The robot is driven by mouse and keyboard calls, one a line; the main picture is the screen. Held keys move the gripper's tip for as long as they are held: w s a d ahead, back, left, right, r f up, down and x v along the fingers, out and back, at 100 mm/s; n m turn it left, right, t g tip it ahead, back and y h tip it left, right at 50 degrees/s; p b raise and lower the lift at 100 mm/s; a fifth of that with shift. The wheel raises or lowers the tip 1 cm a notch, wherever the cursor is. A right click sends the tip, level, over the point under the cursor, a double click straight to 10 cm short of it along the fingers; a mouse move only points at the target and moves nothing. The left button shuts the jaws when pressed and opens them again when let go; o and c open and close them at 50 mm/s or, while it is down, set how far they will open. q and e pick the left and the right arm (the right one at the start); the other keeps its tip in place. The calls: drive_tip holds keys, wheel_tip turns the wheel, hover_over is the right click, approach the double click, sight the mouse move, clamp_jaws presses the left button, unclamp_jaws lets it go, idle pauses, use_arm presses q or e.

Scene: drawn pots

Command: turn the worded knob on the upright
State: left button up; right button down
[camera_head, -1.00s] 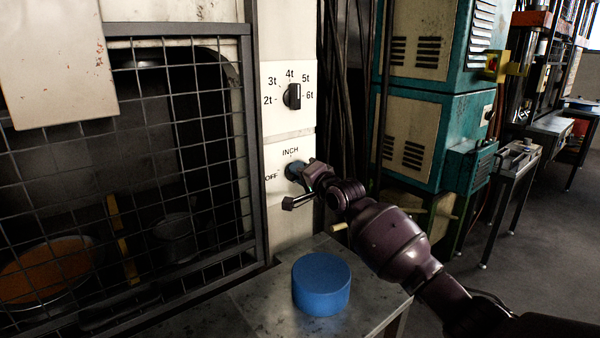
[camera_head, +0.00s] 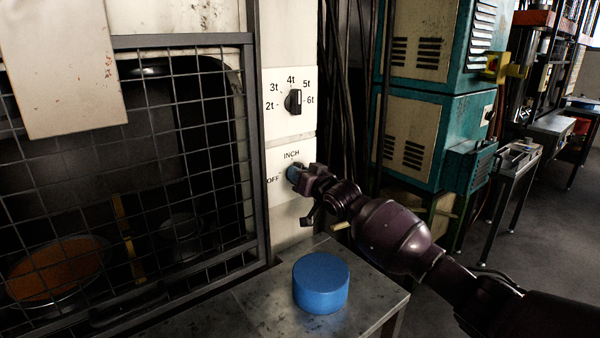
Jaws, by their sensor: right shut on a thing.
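The worded knob (camera_head: 292,174) is a small blue-grey knob on the lower white plate of the upright (camera_head: 277,190), with the words OFF to its left and INCH above it. My right gripper (camera_head: 299,176) comes in from the right and is shut on this knob, hiding much of it, so its pointer direction cannot be told. A black numbered knob (camera_head: 293,102) sits above it, with marks from 2t to 6t around it, and nothing touches it. My left gripper is not in view.
A blue round block (camera_head: 321,284) stands on the metal table (camera_head: 250,310) below the upright. A wire mesh guard (camera_head: 130,190) covers the opening to the left. Dark cables hang right of the upright, before a teal and cream cabinet (camera_head: 430,130).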

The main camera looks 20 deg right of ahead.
drive_tip(key=n+p, duration=0.1)
drive_tip(key=n, duration=0.2)
drive_tip(key=shift+a+r+n, duration=0.1)
drive_tip(key=shift+n, duration=0.3)
drive_tip(key=n+p, duration=0.1)
drive_tip(key=n, duration=0.3)
drive_tip(key=shift+a+n, duration=0.1)
drive_tip(key=shift+n, duration=0.2)
drive_tip(key=n, duration=0.2)
drive_tip(key=n+p, duration=0.1)
drive_tip(key=n, duration=0.1)
drive_tip(key=shift+s+a+f, duration=0.1)
drive_tip(key=shift+f, duration=0.1)
use_arm(q)
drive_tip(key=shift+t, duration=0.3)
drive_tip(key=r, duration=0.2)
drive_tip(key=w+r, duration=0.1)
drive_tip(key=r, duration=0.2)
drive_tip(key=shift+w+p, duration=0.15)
drive_tip(key=shift+p, duration=0.15)
use_arm(e)
drive_tip(key=n, duration=0.5)
drive_tip(key=shift+a+f, duration=0.1)
drive_tip(key=shift+f, duration=0.05)
drive_tip(key=shift+n, duration=0.3)
drive_tip(key=c, duration=1)
unclamp_jaws()
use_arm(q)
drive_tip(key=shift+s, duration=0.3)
